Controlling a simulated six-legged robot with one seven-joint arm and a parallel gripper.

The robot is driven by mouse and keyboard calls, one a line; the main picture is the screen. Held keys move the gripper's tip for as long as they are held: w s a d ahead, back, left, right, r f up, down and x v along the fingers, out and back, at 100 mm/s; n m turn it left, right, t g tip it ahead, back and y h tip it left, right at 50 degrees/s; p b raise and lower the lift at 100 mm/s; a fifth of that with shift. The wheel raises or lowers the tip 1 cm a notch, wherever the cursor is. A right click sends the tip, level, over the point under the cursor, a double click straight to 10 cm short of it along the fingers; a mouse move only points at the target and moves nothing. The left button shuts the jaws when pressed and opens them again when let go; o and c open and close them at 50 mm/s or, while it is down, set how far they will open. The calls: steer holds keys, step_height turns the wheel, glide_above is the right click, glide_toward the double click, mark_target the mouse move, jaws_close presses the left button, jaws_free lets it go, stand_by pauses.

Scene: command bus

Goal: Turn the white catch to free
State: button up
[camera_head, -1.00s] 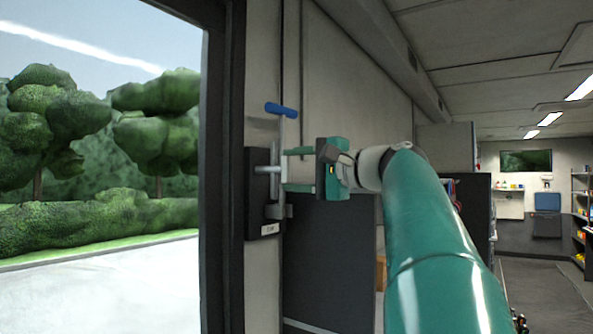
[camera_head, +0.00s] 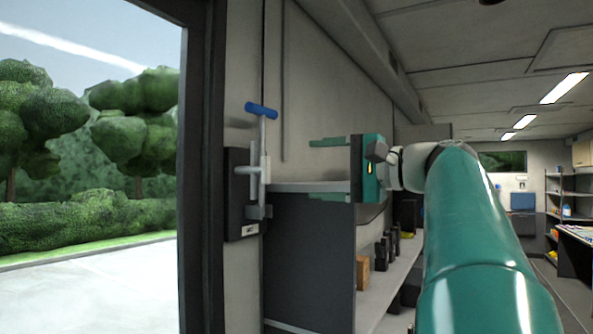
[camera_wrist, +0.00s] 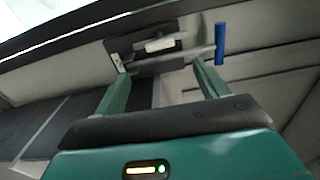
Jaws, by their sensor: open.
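A dark wall plate (camera_head: 236,205) beside the window frame carries a pale catch bar (camera_head: 249,170), which sticks out across it. An upright grey rod with a blue T-handle (camera_head: 261,110) on top runs past the catch. In the wrist view the pale catch (camera_wrist: 160,44) lies on the dark plate, with the blue handle (camera_wrist: 220,44) to its right. My gripper (camera_head: 312,168) is to the right of the catch, its two green fingers spread and empty, apart from catch and rod. In the wrist view the open fingers (camera_wrist: 160,72) point toward the plate. A label under the catch is too small to read.
A large window with a dark frame (camera_head: 203,200) is on the left. A grey cabinet panel (camera_head: 310,260) stands below my gripper, with a shelf of dark boxes to its right. Shelving (camera_head: 570,200) and an aisle lie at the far right.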

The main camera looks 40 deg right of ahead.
steer(key=shift+v, duration=1.75)
steer(key=w+a+f+n+g, duration=0.2)
steer(key=w+a+f+g, duration=0.1)
steer(key=a+f, duration=0.65)
steer(key=w+a+f+n+g, duration=0.15)
steer(key=a+f+g, duration=0.4)
steer(key=f, duration=0.75)
steer(key=s+a+f+n+g+h, duration=0.1)
steer(key=s+a+f+n+h, duration=0.1)
steer(key=f, duration=0.6)
steer(key=s+a+f+n+g+h, duration=0.1)
steer(key=s+a+f+n+h, duration=0.1)
steer(key=s+a+f+n, duration=0.2)
steer(key=s+a+f+n+g+h, duration=0.1)
steer(key=s+a+f+n, duration=0.2)
steer(key=f, duration=1)
steer(key=a+n, duration=0.2)
steer(key=a, duration=0.2)
steer(key=shift+a+f+h, duration=0.3)
steer(key=shift+a+h, duration=0.05)
steer(key=shift+h, duration=0.05)
